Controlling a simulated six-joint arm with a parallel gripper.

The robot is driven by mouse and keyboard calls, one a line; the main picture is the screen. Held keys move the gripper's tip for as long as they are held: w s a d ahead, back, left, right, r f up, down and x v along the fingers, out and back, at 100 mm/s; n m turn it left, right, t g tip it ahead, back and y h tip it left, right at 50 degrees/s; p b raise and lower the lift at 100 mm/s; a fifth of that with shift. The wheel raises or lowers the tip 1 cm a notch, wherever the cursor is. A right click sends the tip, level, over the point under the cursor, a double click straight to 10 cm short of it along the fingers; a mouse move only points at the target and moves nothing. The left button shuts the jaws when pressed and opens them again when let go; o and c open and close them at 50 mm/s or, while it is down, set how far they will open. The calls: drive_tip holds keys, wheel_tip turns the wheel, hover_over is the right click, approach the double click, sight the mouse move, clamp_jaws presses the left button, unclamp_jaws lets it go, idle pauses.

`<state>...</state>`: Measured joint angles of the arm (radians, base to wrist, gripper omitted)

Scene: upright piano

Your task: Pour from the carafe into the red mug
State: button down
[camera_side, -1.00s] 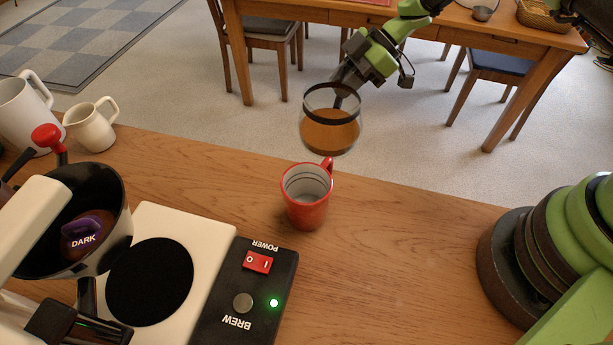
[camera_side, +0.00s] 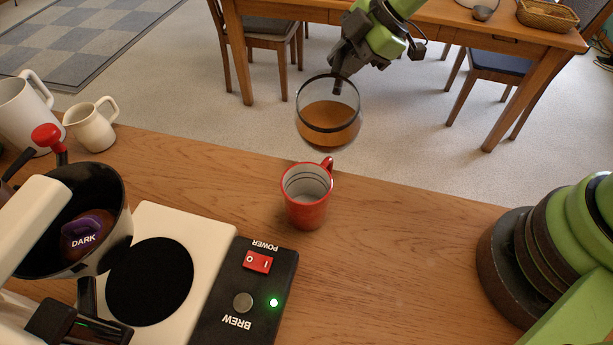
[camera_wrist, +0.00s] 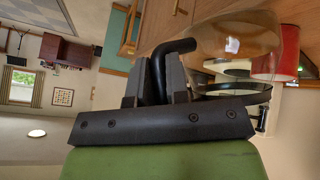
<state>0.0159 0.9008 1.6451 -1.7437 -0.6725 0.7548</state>
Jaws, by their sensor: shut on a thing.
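The glass carafe (camera_side: 328,118) holds brown liquid and hangs tilted in the air above and behind the red mug. It also shows in the wrist view (camera_wrist: 240,38). My gripper (camera_side: 340,78) is shut on the carafe's black handle, seen between the fingers in the wrist view (camera_wrist: 160,78). The red mug (camera_side: 306,200) stands upright on the wooden counter, its handle toward the back, and its visible inside looks empty. The carafe is apart from the mug. No stream of liquid shows.
The coffee maker (camera_side: 190,260) with a lit green light and red power switch (camera_side: 258,262) stands left of the mug. A cream jug (camera_side: 91,126) and a white pitcher (camera_side: 24,108) stand at the far left. The counter (camera_side: 400,240) right of the mug is clear.

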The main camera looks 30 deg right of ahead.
sight(344, 48)
drive_tip(key=s+a+r, duration=0.1)
drive_tip(key=r, duration=0.1)
drive_tip(key=s+a+r+t+h, duration=0.1)
drive_tip(key=r, duration=0.2)
drive_tip(key=s+a+r+n+t+h, duration=0.1)
drive_tip(key=r, duration=0.1)
drive_tip(key=shift+r, duration=0.25)
drive_tip(key=shift+f, duration=0.1)
drive_tip(key=shift+d, duration=0.1)
idle(0.5)
drive_tip(key=shift+m+g+y, duration=0.3)
drive_tip(key=shift+g+y, duration=0.4)
drive_tip(key=f, duration=0.1)
drive_tip(key=w+d+f, duration=0.2)
drive_tip(key=f, duration=0.1)
drive_tip(key=shift+w+f, duration=0.1)
drive_tip(key=shift+w+d+f+m+g+y, duration=0.8)
drive_tip(key=shift+w+d+f+g+y, duration=0.75)
drive_tip(key=shift+f, duration=2.95)
drive_tip(key=shift+s+a+r, duration=0.1)
drive_tip(key=shift+s+r, duration=0.05)
drive_tip(key=shift+r, duration=2.3)
drive_tip(key=shift+r, duration=0.15)
